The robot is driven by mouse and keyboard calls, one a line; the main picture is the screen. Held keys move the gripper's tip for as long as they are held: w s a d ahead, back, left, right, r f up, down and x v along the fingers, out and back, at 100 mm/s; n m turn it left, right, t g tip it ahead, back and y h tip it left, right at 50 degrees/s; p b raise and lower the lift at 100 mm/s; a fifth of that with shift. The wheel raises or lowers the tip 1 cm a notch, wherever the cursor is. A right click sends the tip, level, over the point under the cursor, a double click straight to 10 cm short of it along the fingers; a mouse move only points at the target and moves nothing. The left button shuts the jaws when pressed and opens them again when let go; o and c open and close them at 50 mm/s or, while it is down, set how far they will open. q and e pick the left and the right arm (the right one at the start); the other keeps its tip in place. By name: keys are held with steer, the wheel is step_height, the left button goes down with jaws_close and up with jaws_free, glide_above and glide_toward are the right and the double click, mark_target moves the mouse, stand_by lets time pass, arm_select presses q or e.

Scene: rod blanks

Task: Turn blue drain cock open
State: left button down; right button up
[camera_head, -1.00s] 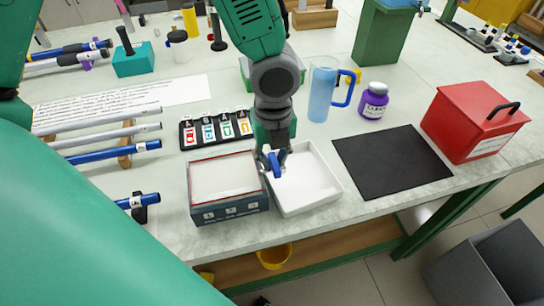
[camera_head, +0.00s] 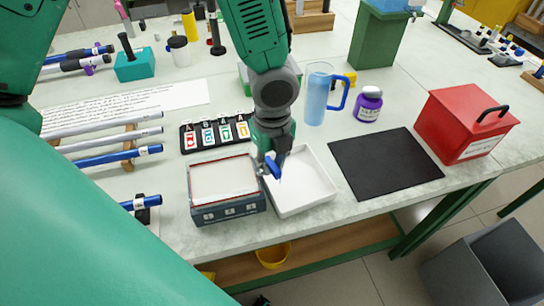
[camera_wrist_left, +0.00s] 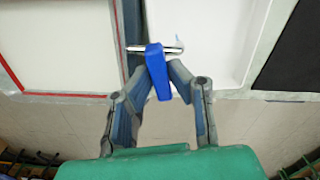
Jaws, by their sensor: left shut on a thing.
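The blue drain cock (camera_head: 273,168) is at the right side of the grey box (camera_head: 228,212), beside the white tray (camera_head: 318,190). In the left wrist view its blue handle (camera_wrist_left: 157,72) sits in front of a thin metal stem (camera_wrist_left: 168,49). My left gripper (camera_head: 270,162) comes down from above and is shut on the blue handle. In the left wrist view its two fingertips (camera_wrist_left: 158,76) close in on either side of the handle. The gripper hides part of the cock in the head view. My right gripper is not in view.
A label rack (camera_head: 215,134) stands behind the box. A blue mug (camera_head: 317,95), a purple jar (camera_head: 368,104), a black mat (camera_head: 385,165) and a red case (camera_head: 462,125) are to the right. Rods (camera_head: 110,143) lie at left. The table's front edge is close.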

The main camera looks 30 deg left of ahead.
arm_select(q)
steer(key=n+p, duration=0.2)
steer(key=n, duration=0.1)
steer(key=n+p, duration=0.1)
steer(key=shift+w+d+r+n, duration=0.1)
steer(key=shift+w+r+n, duration=0.1)
steer(key=shift+w+n, duration=0.1)
steer(key=n+p, duration=0.1)
steer(key=n, duration=0.2)
steer(key=n+p, duration=0.1)
steer(key=shift+w+n+p, duration=0.3)
steer(key=n, duration=0.2)
steer(key=n+p, duration=0.2)
steer(key=n, duration=0.1)
steer(key=shift+w+a+f+n, duration=0.1)
steer(key=shift+w+a+n, duration=0.15)
steer(key=shift+w+n, duration=0.05)
steer(key=c, duration=1.8)
jaws_free()
steer(key=shift+r, duration=0.35)
step_height(320, 180, up, 11)
